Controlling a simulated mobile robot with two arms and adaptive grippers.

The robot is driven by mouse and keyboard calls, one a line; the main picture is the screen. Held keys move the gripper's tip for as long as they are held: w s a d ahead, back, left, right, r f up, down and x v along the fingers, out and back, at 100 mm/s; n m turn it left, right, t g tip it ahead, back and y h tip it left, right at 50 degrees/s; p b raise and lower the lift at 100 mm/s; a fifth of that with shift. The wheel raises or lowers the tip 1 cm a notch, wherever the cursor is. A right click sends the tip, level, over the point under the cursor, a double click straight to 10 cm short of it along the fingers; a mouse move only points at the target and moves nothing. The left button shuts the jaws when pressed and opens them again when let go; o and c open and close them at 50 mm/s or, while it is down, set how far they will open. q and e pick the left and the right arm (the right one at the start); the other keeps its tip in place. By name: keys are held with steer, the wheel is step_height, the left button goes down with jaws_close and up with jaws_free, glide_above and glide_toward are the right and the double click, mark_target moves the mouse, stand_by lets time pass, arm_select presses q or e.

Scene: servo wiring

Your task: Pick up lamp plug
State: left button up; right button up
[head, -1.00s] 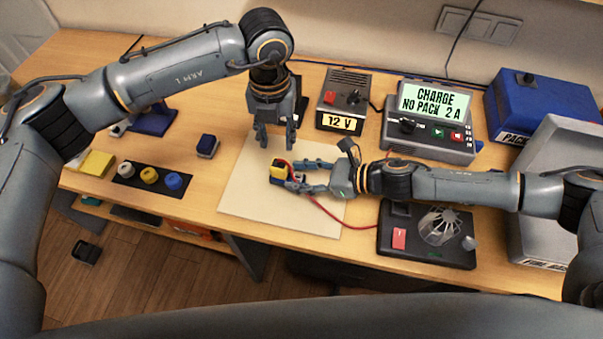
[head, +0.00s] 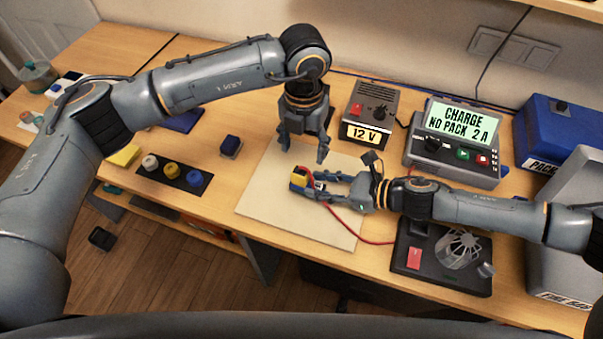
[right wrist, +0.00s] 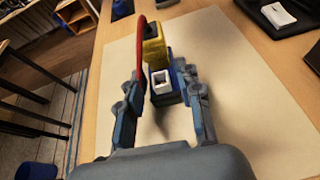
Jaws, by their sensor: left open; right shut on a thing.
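My right gripper (head: 325,186) is shut on a small piece over the pale mat (right wrist: 235,75). Between its fingers in the right wrist view are a white square socket (right wrist: 160,80) on a blue part and a yellow block (right wrist: 153,45) beyond it. The yellow block (head: 299,178) shows in the head view too. A red cable (right wrist: 139,40) runs beside it and leads towards the black-based cage lamp (head: 460,248). I cannot tell which part is the lamp plug. My left gripper (head: 303,150) is open and empty, pointing down just behind the yellow block.
The 12 V box (head: 371,112) and charger (head: 455,145) stand behind the mat. A blue pack box (head: 555,125) is at the right. A small blue block (head: 230,146) and a black strip (head: 155,172) with white, yellow and blue knobs lie to the left.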

mark_target(300, 171)
arm_select(q)
steer(key=f, duration=0.7)
steer(key=shift+s+a+f, duration=0.1)
steer(key=shift+a+f, duration=0.15)
steer(key=shift+a, duration=0.05)
steer(key=shift+c, duration=0.5)
steer(key=c, duration=1.1)
steer(key=shift+r, duration=0.1)
steer(key=shift+c, duration=0.2)
arm_select(e)
steer(key=o, duration=1.3)
arm_select(q)
step_height(300, 171, up, 10)
